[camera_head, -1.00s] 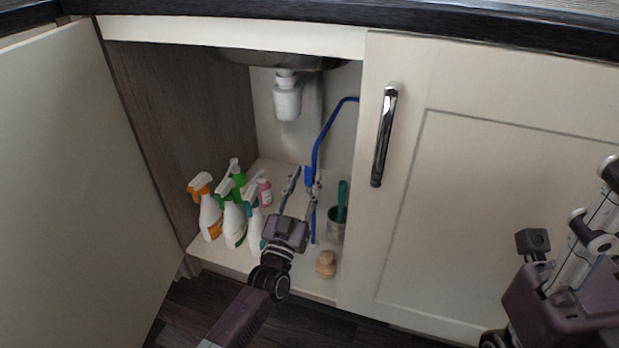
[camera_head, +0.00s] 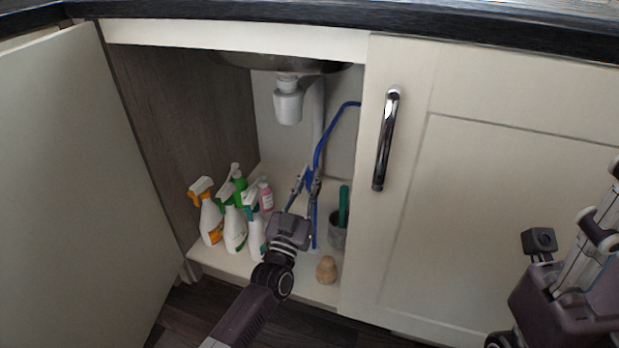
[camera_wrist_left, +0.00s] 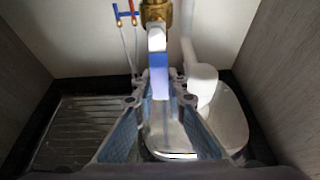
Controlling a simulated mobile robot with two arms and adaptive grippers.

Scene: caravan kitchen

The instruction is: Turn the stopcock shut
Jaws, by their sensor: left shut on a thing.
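The stopcock's blue lever (camera_head: 309,178) is on the pipework inside the open cupboard under the sink. In the left wrist view the lever (camera_wrist_left: 160,76) has a white part and sits below a brass valve body (camera_wrist_left: 155,12). My left gripper (camera_head: 308,184) reaches in from below, its two fingers on either side of the lever and shut on it. The same fingers (camera_wrist_left: 160,92) show in the left wrist view, their tips at the lever. My right gripper (camera_head: 597,215) is at the right edge, partly cut off, and its fingertips are not shown.
Several spray bottles (camera_head: 233,228) stand left of my left gripper. A grey pot (camera_head: 338,234) with a green-handled brush and a wooden brush (camera_head: 326,268) stand to its right. A blue pipe (camera_head: 322,143) and white trap (camera_head: 288,104) are above. A closed door (camera_head: 500,190) flanks the opening.

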